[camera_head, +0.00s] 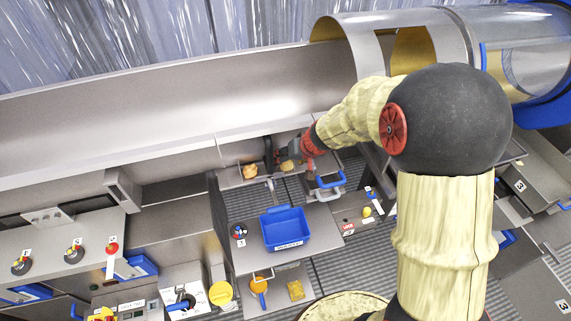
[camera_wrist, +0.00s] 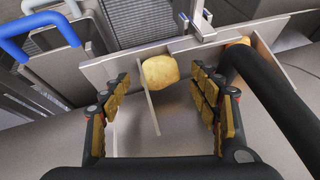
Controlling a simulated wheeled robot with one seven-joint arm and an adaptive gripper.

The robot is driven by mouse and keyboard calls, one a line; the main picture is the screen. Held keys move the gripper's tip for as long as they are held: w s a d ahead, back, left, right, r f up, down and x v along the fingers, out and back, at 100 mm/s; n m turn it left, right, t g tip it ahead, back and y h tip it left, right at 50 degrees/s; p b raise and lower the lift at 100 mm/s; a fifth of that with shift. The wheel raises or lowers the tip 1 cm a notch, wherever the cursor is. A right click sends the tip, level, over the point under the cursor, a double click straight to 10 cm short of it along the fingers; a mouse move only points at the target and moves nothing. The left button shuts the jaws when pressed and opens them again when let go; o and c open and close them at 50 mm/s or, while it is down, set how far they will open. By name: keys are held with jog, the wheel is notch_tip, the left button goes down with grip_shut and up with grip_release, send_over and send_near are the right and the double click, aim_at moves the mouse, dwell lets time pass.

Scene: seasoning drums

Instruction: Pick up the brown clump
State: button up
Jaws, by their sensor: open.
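A yellow-brown clump (camera_wrist: 160,72) lies in a shallow metal tray, by a thin upright metal strip and near the tray wall. In the wrist view it sits between the tips of my open gripper (camera_wrist: 167,66), with space showing at its sides. In the head view the same clump (camera_head: 288,165) is just below my gripper (camera_head: 287,156), whose fingers are small and hard to make out. A second clump (camera_head: 250,171) lies to the left in the tray. Part of it shows beside the right finger in the wrist view (camera_wrist: 240,43).
A blue handle (camera_head: 330,181) is close to the right of my gripper. The long steel trough wall (camera_head: 180,95) runs behind.

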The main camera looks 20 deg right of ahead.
jog(key=shift+w+f, duration=0.15)
jog(key=shift+f, duration=0.15)
jog(key=shift+c, duration=0.7)
jog(key=c, duration=1)
